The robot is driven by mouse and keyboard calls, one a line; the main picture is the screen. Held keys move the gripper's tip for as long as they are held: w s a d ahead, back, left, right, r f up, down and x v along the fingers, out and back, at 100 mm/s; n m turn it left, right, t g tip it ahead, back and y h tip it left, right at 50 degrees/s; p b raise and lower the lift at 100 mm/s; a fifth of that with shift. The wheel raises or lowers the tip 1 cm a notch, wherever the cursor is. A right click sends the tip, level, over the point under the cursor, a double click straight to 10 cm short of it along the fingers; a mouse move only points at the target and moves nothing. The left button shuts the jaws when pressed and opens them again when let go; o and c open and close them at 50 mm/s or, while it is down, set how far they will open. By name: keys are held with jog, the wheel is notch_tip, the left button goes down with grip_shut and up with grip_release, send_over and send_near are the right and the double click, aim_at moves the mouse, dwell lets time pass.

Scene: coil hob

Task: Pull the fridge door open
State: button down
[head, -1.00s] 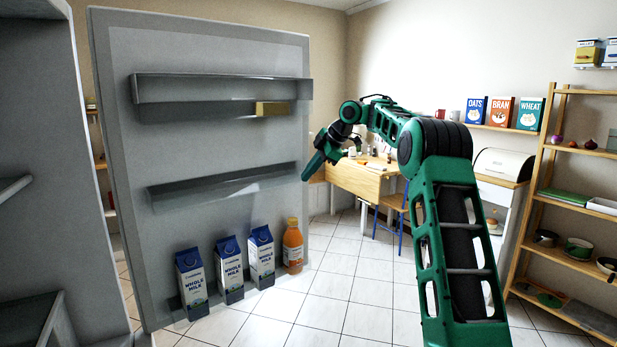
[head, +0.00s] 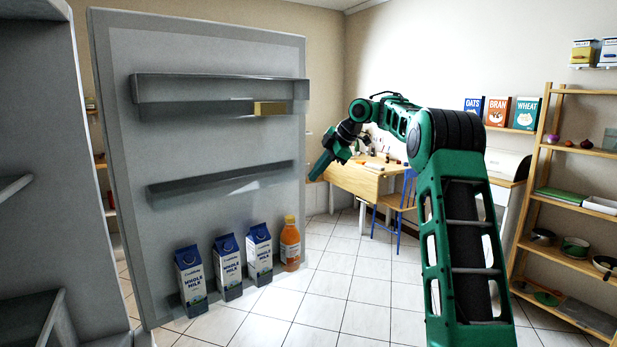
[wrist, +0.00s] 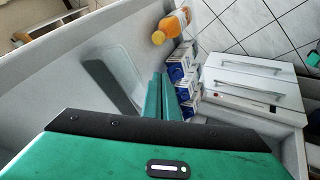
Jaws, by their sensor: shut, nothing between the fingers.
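The fridge door (head: 225,135) stands wide open at the left of the head view, its inner face toward me. It carries two grey shelf bars, a small yellow block (head: 270,108), several milk cartons (head: 229,262) and an orange juice bottle (head: 290,243) at the bottom. My gripper (head: 318,168) is by the door's free edge, at mid height. In the wrist view my gripper (wrist: 160,98) is shut with green fingers together and nothing between them. The door's inner side (wrist: 60,75) lies beside the fingers there. The outer handle is hidden.
The fridge body (head: 35,150) fills the left edge. A wooden table (head: 360,178) with a blue chair (head: 400,205) stands behind my arm. A wooden shelf rack (head: 570,200) is at the right. The tiled floor (head: 340,290) between is clear.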

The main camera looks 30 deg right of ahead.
jog(key=w+d+v, duration=0.1)
jog(key=v, duration=0.8)
jog(key=shift+d, duration=0.25)
jog(key=shift+w+r, duration=0.1)
jog(key=s+a+f+m+g+h, duration=0.25)
jog(key=s+a+f+m, duration=0.4)
jog(key=s+a, duration=0.35)
jog(key=s+f+m+g, duration=0.1)
jog(key=s+f+m, duration=0.4)
jog(key=s, duration=0.9)
jog(key=s+f+m+g+h, duration=0.1)
jog(key=s+f+m, duration=0.4)
jog(key=s, duration=0.9)
jog(key=s+f+m+g, duration=0.1)
jog(key=s+f+m, duration=0.4)
jog(key=s+f, duration=0.4)
jog(key=s, duration=0.5)
jog(key=shift+s+a+m, duration=0.25)
jog(key=shift+s+m, duration=0.1)
jog(key=shift+s, duration=0.05)
jog(key=shift+g+h, duration=0.25)
